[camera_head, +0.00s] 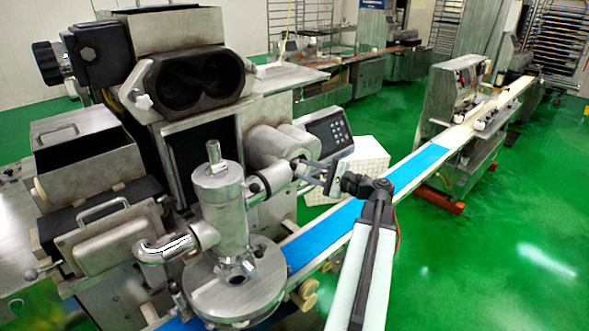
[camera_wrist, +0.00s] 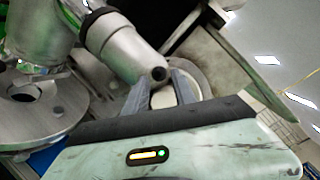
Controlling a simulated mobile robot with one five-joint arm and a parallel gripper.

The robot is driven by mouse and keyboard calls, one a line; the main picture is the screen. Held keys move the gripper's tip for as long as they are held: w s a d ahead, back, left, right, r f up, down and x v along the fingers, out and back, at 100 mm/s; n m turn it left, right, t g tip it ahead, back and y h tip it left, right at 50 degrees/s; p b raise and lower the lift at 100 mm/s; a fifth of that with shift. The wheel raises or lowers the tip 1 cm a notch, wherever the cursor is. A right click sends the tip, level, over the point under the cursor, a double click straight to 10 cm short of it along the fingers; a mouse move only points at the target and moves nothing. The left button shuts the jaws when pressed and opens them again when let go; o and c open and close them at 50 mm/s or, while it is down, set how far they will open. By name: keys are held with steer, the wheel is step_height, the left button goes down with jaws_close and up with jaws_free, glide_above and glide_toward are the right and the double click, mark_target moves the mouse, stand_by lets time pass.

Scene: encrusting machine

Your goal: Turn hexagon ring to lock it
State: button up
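A metal coupling (camera_head: 274,179) sits on the short side pipe between the upright steel cylinder (camera_head: 226,215) and the machine's horizontal barrel (camera_head: 268,145). I cannot make out a clear six-sided shape, so which part is the hexagon ring is uncertain. My gripper (camera_head: 300,167) is beside the coupling, coming from the right. In the wrist view its two grey fingers (camera_wrist: 160,82) stand apart. A metal pipe end (camera_wrist: 148,66) with a dark hole lies at the fingertips, and a pale round part (camera_wrist: 165,97) shows between the fingers. I see no firm grip.
A round steel plate (camera_head: 236,290) lies under the upright cylinder. A curved elbow pipe (camera_head: 165,247) sticks out to the left. A control panel (camera_head: 329,132) is just behind my gripper. A blue conveyor belt (camera_head: 415,168) runs past to the right. Green floor (camera_head: 480,255) is clear at the right.

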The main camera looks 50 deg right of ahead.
mark_target(291, 166)
steer(key=x, duration=0.3)
steer(key=shift+c, duration=0.3)
jaws_close()
steer(key=shift+a, duration=0.15)
stand_by(1.0)
